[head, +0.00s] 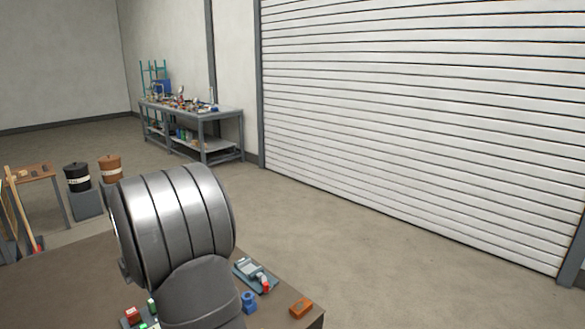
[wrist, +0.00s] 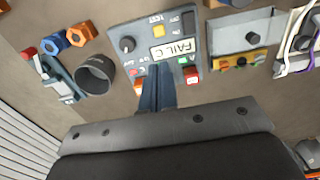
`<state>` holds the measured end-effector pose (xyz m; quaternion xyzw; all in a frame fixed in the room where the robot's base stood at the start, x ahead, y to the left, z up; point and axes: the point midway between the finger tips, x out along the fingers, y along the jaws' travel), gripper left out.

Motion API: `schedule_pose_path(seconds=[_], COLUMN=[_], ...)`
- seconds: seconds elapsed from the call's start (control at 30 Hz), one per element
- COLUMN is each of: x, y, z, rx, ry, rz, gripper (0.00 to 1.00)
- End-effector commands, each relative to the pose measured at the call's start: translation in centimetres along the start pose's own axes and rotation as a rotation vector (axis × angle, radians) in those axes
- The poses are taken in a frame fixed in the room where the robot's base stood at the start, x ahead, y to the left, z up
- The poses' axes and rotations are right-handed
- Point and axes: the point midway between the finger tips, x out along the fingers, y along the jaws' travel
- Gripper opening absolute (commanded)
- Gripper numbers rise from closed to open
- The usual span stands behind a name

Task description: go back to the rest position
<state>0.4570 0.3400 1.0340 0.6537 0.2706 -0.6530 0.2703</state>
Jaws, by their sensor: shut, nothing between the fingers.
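In the wrist view my gripper (wrist: 157,70) points at a grey control panel (wrist: 130,64). Its two blue-grey fingers are together with nothing between them. The fingertips overlap the lower edge of the panel, just below its display; I cannot tell whether they touch it. The panel has a black knob, a yellow button, a red button and a display that reads "FAIL C". In the head view my own arm covers much of the table, and the gripper is hidden.
A dark ring (wrist: 95,72), a small vise (wrist: 62,75) and blue and orange nuts lie left of the panel. A grey box (wrist: 238,38) stands right of it. The brown table (head: 65,275) carries an orange block (head: 301,307). Open floor (head: 330,225) lies beyond.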

Motion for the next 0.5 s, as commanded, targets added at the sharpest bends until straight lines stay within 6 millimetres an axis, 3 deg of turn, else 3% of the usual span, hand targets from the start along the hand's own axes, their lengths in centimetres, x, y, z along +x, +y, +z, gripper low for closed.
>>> schedule_pose_path(seconds=[0.2,0.5], x=[-2.1,-2.5], y=[0.0,0.0], z=[0.0,0.0], rx=[0.0,0.0], ry=[0.001,-0.001], rz=[0.0,0.0], gripper=[0.0,0.0])
